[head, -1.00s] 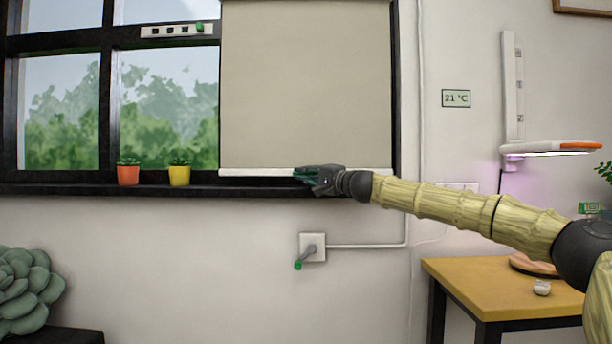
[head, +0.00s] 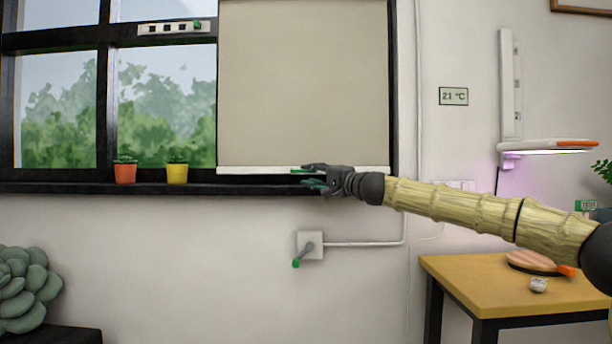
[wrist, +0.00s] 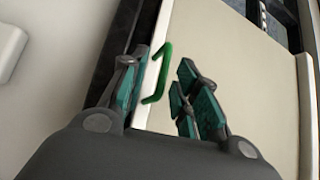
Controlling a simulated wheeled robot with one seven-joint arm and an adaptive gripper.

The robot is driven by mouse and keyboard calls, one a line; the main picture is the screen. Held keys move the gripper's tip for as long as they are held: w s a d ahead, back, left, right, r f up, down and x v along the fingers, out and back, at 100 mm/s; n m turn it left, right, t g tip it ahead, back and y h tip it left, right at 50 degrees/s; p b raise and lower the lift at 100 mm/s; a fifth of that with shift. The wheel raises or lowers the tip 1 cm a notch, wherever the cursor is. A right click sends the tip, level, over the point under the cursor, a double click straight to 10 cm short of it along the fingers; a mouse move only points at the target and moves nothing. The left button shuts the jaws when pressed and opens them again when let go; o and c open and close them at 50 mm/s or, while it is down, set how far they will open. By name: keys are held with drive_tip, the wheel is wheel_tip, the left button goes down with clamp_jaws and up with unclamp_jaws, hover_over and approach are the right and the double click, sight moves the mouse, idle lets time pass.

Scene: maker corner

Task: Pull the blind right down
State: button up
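The beige blind (head: 302,80) covers the right window pane. Its white bottom bar (head: 250,170) hangs just above the dark sill, with a dark strip of frame below it. The green handle (head: 301,171) is on the bar; in the wrist view the handle (wrist: 160,74) shows whole. My gripper (head: 311,177) is at the bar's right half, fingers spread. In the wrist view my gripper (wrist: 160,95) is open, with the handle between the spread fingers and a visible gap to the right-hand finger. Whether the left finger touches the handle I cannot tell.
A red pot (head: 125,173) and a yellow pot (head: 177,173) stand on the sill (head: 230,188) to the left. A wall crank (head: 309,246) sits below. A wooden table (head: 470,268) stands at the right, under a wall lamp (head: 545,146).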

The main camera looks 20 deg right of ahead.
drive_tip(key=v, duration=0.8)
drive_tip(key=shift+f, duration=0.1)
